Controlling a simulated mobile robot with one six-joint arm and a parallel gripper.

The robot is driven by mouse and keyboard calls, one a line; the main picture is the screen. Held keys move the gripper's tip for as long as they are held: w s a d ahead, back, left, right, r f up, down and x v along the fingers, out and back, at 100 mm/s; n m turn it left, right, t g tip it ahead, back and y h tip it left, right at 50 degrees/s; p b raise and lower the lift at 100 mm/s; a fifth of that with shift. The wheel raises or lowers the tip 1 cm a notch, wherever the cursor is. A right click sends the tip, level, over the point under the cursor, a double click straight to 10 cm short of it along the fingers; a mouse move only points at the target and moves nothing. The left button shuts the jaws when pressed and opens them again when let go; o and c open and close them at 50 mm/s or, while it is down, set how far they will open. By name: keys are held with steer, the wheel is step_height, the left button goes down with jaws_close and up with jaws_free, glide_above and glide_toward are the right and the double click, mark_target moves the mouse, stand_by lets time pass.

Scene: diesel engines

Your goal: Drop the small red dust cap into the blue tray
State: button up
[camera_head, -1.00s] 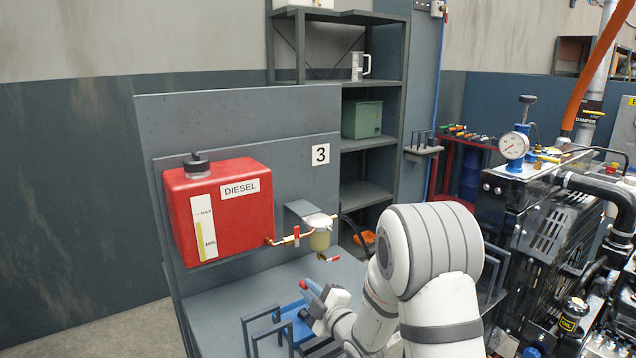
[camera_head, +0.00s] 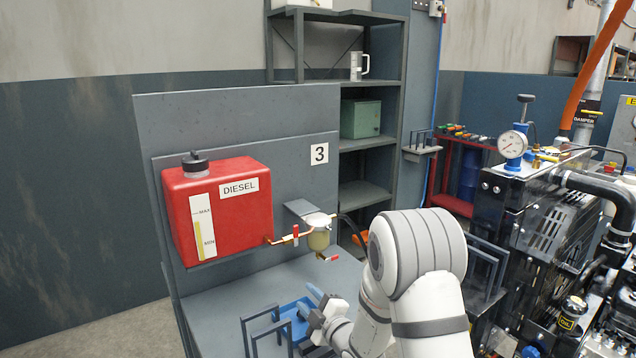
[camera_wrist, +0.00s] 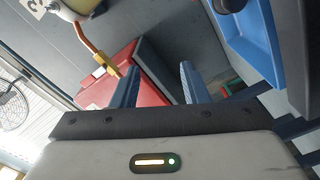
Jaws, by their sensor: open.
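My gripper (camera_head: 317,294) is open beside and above the blue tray (camera_head: 292,309) on the grey bench. In the wrist view its two blue fingers (camera_wrist: 158,68) stand apart with nothing held between them. The tray also shows at the upper right of the wrist view (camera_wrist: 262,40), to the right of the fingers. A dark rounded thing (camera_wrist: 229,4) shows at the top edge over the tray, and I cannot tell what it is. I cannot make out the small red dust cap in either current view. Part of the tray is hidden behind my gripper and a rack.
Dark blue upright frames (camera_head: 262,325) stand at the bench's front. A red diesel tank (camera_head: 218,208) and a filter bowl (camera_head: 319,236) with red-handled valves hang on the panel behind. An engine (camera_head: 540,220) stands on the right. The bench left of the tray is clear.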

steer(key=b+v, duration=0.2)
steer(key=v, duration=0.5)
steer(key=shift+s+d, duration=0.2)
steer(key=shift+s, duration=0.15)
